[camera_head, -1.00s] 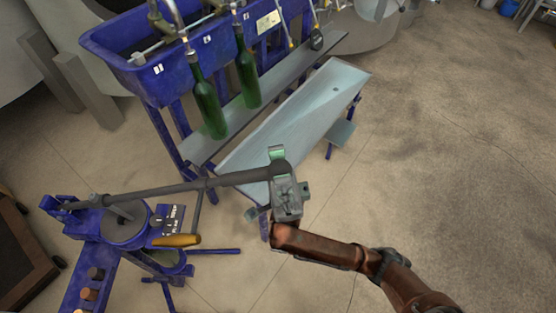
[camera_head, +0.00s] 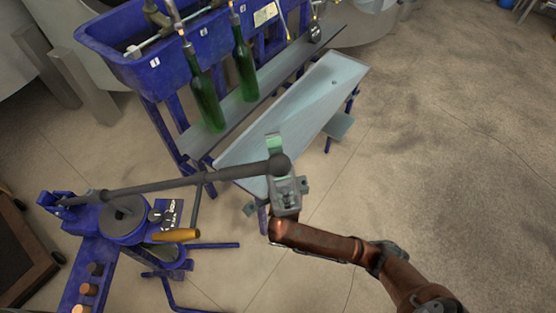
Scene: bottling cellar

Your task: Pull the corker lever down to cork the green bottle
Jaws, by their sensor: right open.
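The blue corker (camera_head: 123,222) stands at the lower left. Its long dark lever (camera_head: 190,181) reaches right from the corker head, nearly level in the picture, and ends in a round knob (camera_head: 279,165). My right gripper (camera_head: 276,160) is open at this knob, with one greenish fingertip pad showing just beyond it. I cannot tell whether the fingers touch the knob. My left gripper is out of view.
Two green bottles (camera_head: 206,100) (camera_head: 244,70) stand under the blue filler (camera_head: 160,72). A grey sloping tray (camera_head: 300,105) lies just behind my right gripper. An orange-brown handle (camera_head: 176,235) sticks out of the corker. Several corks stand at lower left. The floor at right is clear.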

